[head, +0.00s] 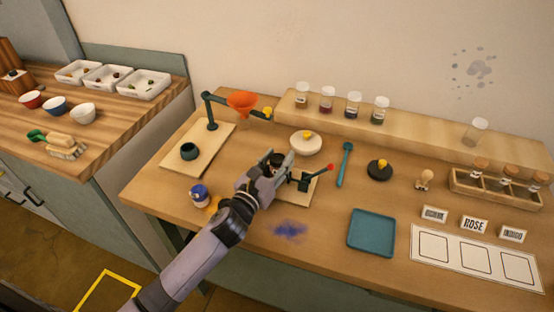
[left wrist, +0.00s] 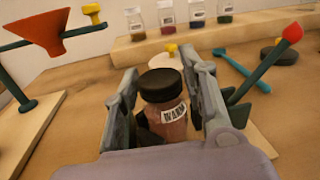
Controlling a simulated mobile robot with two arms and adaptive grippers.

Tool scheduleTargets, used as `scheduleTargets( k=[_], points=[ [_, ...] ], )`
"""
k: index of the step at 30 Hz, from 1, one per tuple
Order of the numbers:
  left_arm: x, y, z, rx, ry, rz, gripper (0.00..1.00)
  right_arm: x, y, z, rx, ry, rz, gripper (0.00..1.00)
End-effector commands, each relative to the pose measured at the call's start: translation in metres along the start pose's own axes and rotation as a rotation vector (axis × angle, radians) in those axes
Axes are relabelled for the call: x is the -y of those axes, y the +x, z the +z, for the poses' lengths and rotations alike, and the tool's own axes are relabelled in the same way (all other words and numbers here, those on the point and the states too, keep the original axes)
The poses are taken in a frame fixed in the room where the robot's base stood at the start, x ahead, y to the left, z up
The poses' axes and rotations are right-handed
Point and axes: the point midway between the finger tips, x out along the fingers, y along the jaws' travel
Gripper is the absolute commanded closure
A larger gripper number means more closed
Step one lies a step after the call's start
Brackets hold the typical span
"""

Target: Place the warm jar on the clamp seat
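The warm jar, with a black lid and a "WARM" label on its reddish-brown body, stands between my left fingers in the left wrist view (left wrist: 165,110). In the head view only its dark lid (head: 276,158) shows. My left gripper (head: 278,163) has its fingers on both sides of the jar and appears shut on it. The clamp, with a red-tipped lever (head: 318,174), is just right of the gripper on a pale board (head: 294,195). Its lever also shows in the left wrist view (left wrist: 265,70). The clamp seat is hidden by my gripper, so contact with the jar is unclear. My right gripper is out of view.
An orange funnel (head: 242,100) on a stand is behind left. A teal tray (head: 371,233) lies front right.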

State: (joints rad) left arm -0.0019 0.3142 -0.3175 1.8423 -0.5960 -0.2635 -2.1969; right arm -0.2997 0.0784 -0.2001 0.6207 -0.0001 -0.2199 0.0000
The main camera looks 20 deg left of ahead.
Motion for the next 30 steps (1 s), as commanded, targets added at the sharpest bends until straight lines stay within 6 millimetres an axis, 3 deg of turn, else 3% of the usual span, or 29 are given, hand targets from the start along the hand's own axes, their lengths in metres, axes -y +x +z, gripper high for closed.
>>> scheduleTargets(
  k=[4,15,20,30],
  points=[
    [0.000,0.000,0.000,0.000,0.000,0.000,0.49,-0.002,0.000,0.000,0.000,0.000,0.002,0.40],
    [0.000,-0.002,0.004,0.000,0.001,0.000,0.49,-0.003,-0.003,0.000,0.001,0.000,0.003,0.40],
    [0.000,-0.026,0.000,-0.003,0.000,-0.001,0.49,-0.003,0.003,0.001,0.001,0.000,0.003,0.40],
    [0.000,-0.096,0.000,-0.002,-0.001,-0.001,0.49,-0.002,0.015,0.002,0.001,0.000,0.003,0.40]
  ],
)
